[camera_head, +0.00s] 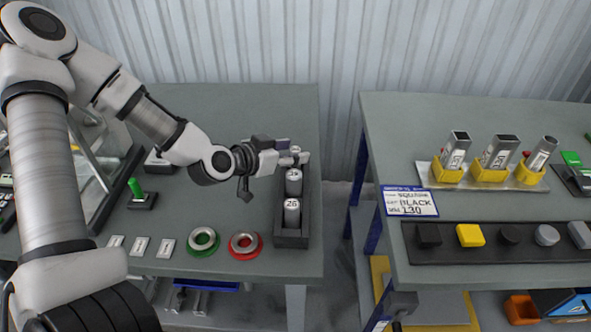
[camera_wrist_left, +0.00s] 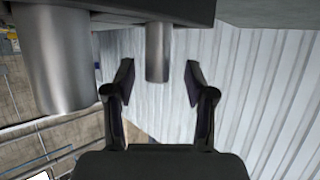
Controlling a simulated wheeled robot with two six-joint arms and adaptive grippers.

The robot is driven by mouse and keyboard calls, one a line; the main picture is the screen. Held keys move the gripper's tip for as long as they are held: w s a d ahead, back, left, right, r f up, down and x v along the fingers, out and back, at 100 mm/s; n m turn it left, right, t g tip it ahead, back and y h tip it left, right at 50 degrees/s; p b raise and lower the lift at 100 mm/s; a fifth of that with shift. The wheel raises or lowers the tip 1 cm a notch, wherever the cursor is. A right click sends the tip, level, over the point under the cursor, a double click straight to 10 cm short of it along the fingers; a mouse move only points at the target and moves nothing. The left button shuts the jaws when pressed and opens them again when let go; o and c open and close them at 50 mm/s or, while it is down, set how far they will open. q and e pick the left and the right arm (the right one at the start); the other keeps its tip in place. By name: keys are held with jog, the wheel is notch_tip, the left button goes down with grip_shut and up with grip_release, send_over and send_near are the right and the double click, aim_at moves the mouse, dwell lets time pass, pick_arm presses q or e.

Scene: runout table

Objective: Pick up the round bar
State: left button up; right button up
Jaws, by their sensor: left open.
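Grey round bars stand upright in a dark rack (camera_head: 291,240) at the right side of the left table. Two show clearly, a front bar (camera_head: 292,212) and a middle bar (camera_head: 293,182). A far bar, partly hidden by my left gripper (camera_head: 293,156), shows only its top. In the left wrist view, which is upside down, a narrow-looking round bar (camera_wrist_left: 158,45) lies between the open fingers (camera_wrist_left: 159,76). I cannot tell how deep it sits between them; no contact shows. A larger, nearer bar (camera_wrist_left: 55,60) is at the left. My right gripper is not in view.
Green (camera_head: 203,240) and red (camera_head: 244,244) rings lie left of the rack. A green-handled part (camera_head: 136,190) stands farther left. Across a gap, the right table (camera_head: 450,280) carries yellow holders (camera_head: 490,172) with metal pieces. A corrugated wall (camera_head: 330,45) is behind.

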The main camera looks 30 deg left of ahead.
pick_arm(q)
jog(key=shift+w+d+f, duration=0.3)
jog(key=shift+w+d, duration=0.1)
jog(key=shift+w, duration=0.3)
jog(key=shift+s+a+r, duration=0.1)
jog(key=shift+s+r, duration=0.05)
jog(key=shift+s, duration=0.05)
grip_shut()
